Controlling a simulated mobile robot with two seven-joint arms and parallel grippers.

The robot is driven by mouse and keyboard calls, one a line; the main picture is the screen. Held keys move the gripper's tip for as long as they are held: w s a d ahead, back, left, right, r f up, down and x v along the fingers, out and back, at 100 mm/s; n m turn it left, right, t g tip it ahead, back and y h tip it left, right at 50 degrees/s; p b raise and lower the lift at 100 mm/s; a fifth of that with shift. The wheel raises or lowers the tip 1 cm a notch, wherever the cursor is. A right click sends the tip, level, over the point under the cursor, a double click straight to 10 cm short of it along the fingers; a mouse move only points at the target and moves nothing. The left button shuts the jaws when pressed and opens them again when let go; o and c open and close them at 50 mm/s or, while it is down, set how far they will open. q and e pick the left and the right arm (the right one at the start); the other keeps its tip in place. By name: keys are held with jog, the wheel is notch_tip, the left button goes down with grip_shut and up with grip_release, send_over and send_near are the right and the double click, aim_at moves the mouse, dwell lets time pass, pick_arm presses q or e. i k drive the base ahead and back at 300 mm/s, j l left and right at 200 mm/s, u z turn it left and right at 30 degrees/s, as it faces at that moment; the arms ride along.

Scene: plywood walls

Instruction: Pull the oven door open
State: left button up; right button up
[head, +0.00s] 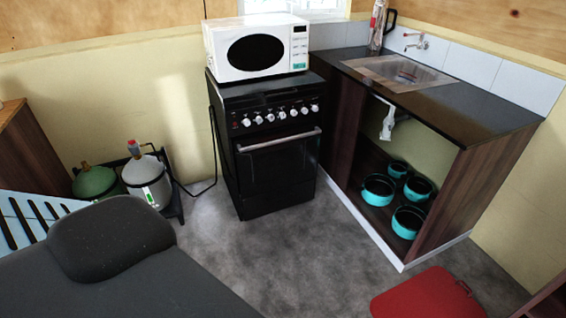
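The black oven (278,172) stands against the back wall, in the middle of the head view. Its door is shut, with a silver bar handle (279,141) across the top of the door front. Several white knobs (282,113) sit in a row above the handle. Neither my left nor my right gripper is in view, and nothing touches the handle.
A white microwave (257,47) sits on the oven. An open cabinet with several teal pots (378,189) and a sink (397,73) stands right. Gas cylinders (147,180) stand left.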

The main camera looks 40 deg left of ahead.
aim_at(270, 160)
jog(key=i+u, duration=0.2)
jog(key=i, duration=0.25)
jog(key=i+u, duration=0.2)
jog(key=i, duration=0.25)
jog(key=i+l+u, duration=0.15)
jog(key=i, duration=0.3)
jog(key=i+l+u, duration=0.2)
jog(key=i, duration=0.25)
jog(key=i+l+u, duration=0.2)
jog(key=i, duration=0.25)
jog(key=j, duration=0.1)
